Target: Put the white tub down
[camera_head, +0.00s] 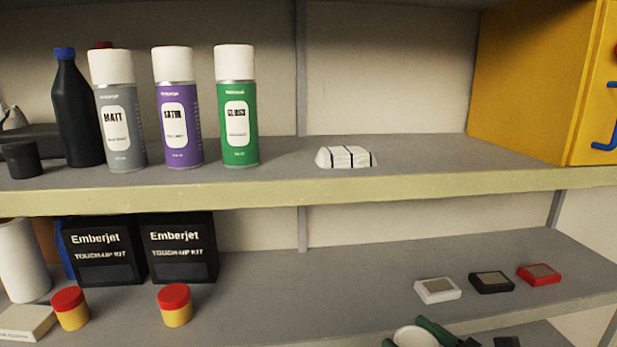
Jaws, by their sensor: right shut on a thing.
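The white tub (416,341) shows at the bottom edge, right of the middle, in the head view. Only its rounded upper part is visible; the rest is cut off by the frame. My right gripper (408,332), with green fingers, is shut on the tub. It is in front of the lower shelf, below the row of small square items. My left gripper is not in view.
The lower shelf (330,290) has bare room in its middle. White (438,290), black (491,282) and red (539,274) square items lie at its right. Two red-lidded jars (70,309) (175,305) stand left. The upper shelf (420,150) holds spray cans, a white banded bundle (345,157) and a yellow box (530,80).

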